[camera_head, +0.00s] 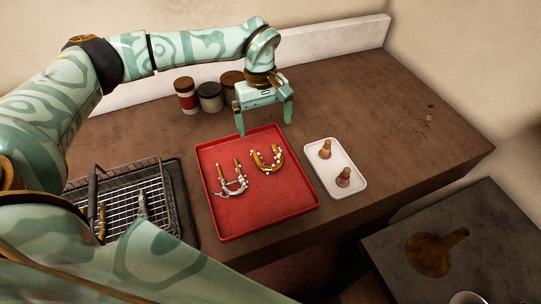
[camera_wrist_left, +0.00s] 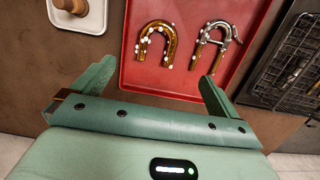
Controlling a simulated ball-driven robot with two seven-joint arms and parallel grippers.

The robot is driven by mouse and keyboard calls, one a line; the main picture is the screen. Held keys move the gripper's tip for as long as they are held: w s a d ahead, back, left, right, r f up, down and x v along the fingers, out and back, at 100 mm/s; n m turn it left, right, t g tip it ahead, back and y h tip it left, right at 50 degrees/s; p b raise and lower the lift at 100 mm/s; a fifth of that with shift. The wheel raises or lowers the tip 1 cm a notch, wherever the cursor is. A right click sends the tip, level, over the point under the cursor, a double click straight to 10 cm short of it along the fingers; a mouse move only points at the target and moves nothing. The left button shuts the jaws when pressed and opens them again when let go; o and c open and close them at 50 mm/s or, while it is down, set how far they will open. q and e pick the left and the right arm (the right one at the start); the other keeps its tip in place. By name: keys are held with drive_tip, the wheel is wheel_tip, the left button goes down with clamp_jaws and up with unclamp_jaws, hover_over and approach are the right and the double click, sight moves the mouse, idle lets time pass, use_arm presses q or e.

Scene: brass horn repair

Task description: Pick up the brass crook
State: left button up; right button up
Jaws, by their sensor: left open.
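The brass crook (camera_head: 267,171) is a gold U-shaped tube with small white beads along it, lying in the red tray (camera_head: 268,206). In the left wrist view the brass crook (camera_wrist_left: 171,45) lies beyond the fingers, roughly centred between them. A second U-shaped piece, silver with brass ends (camera_head: 233,188), lies to its left in the head view; it also shows in the left wrist view (camera_wrist_left: 200,48). My left gripper (camera_head: 264,122) is open and empty, above the tray's far edge and apart from the crook. My right gripper is not in view.
A white tray (camera_head: 328,177) with two small brown pieces stands right of the red tray. A wire rack (camera_head: 122,185) stands left. Several lidded jars (camera_head: 210,98) line the back. A brass funnel-like piece (camera_head: 431,254) sits on a dark side surface. The counter's right is mostly clear.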

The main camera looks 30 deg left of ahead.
use_arm(q)
approach(270, 163)
drive_tip(key=shift+s+a+f, duration=0.1)
drive_tip(key=shift+a+f, duration=0.15)
drive_tip(key=shift+a, duration=0.05)
drive_tip(key=shift+f, duration=0.6)
drive_tip(key=f, duration=0.2)
drive_tip(key=d+f, duration=0.1)
drive_tip(key=f, duration=0.2)
drive_tip(key=shift+s+p, duration=0.2)
drive_tip(key=shift+p, duration=0.1)
drive_tip(key=shift+d, duration=0.1)
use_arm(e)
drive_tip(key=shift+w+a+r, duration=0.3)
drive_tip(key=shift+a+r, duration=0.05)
use_arm(q)
drive_tip(key=shift+r, duration=0.1)
drive_tip(key=c, duration=1.1)
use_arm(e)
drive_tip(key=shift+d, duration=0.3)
